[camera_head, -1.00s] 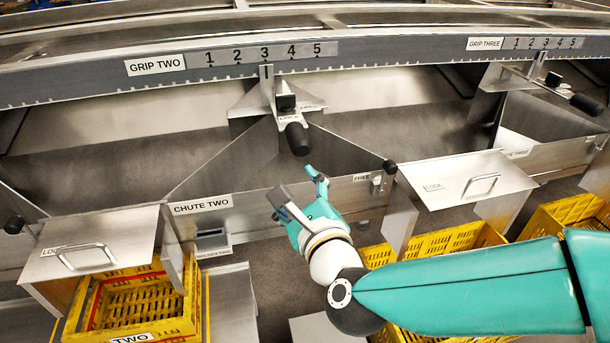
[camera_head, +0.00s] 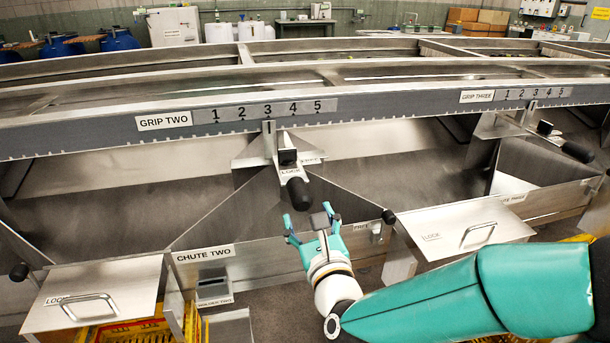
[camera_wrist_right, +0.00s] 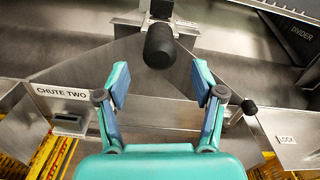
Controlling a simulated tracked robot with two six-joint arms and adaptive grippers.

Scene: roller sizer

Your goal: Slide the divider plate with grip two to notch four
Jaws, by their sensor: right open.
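The grip two carriage has a black knob handle (camera_head: 298,194) on a metal arm with a lock block (camera_head: 288,157). Its upright tab (camera_head: 268,132) stands below 3 on the notch scale (camera_head: 268,111). The metal divider plate (camera_head: 240,215) slants down behind it towards chute two. My right gripper (camera_head: 308,220) is open and empty, just below and in front of the knob. In the right wrist view the knob (camera_wrist_right: 158,46) lies ahead, roughly centred beyond the two fingertips (camera_wrist_right: 160,82), apart from them. My left gripper is not in view.
A front wall labelled CHUTE TWO (camera_head: 206,254) runs below the gripper, with a small black knob (camera_head: 388,216) near FREE. Lidded chutes stand at left (camera_head: 95,295) and right (camera_head: 465,228). The grip three handle (camera_head: 577,152) is at far right.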

